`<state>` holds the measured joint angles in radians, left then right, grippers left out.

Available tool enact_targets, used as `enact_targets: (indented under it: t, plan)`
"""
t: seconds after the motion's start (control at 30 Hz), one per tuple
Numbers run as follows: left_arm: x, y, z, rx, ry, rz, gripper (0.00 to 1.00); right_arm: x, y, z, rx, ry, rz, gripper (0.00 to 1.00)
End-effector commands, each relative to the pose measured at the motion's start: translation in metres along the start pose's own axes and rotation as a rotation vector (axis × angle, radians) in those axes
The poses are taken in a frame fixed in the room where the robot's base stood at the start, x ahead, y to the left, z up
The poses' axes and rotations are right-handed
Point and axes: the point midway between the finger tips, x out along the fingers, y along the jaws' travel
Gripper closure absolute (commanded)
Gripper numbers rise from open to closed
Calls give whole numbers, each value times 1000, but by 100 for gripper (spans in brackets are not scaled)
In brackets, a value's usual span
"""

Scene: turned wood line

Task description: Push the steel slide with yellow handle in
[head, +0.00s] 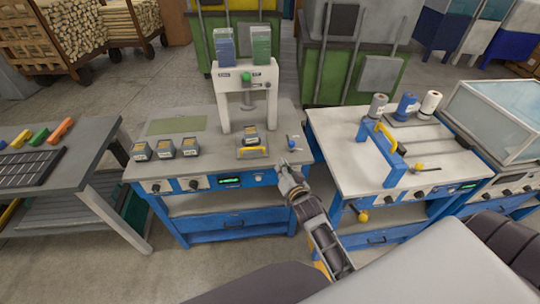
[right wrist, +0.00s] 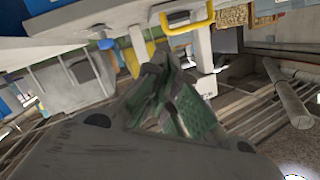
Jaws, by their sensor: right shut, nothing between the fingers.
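The steel slide (head: 240,155) with its yellow handle (head: 254,149) sits at the foot of the white press (head: 224,105) on the middle bench, handle toward me. A dark block with a pale label (head: 251,136) stands on or just behind it; I cannot tell which. The yellow handle also shows at the top of the right wrist view (right wrist: 188,24). My right gripper (head: 287,172) is shut and empty, at the bench's front edge, to the right of and nearer than the handle, apart from it. My left gripper is not in view.
Several similar dark blocks (head: 165,148) stand left on the bench. A small blue knob piece (head: 292,143) lies right of the slide, close to my right gripper. The right bench (head: 440,150) carries a blue frame with a yellow handle (head: 386,134). A gap separates the benches.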

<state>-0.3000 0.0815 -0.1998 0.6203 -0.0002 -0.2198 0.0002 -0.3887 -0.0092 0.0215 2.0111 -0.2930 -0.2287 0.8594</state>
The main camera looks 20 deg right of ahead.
Motion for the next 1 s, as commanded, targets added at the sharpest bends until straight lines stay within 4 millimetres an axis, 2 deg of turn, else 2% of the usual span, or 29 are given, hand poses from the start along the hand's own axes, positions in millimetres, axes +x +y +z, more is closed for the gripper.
enact_targets:
  t: [0.3, 0.6, 0.8, 1.0]
  plan:
    - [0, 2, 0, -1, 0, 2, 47, -1, 5, 12, 434, -57, 44, 100]
    - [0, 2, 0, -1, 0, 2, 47, -2, 12, 23, 783, -85, 101, 100]
    - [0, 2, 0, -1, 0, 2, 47, -2, 14, 25, 944, -82, 121, 100]
    - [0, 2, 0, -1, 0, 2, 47, -2, 13, 25, 1005, -78, 123, 100]
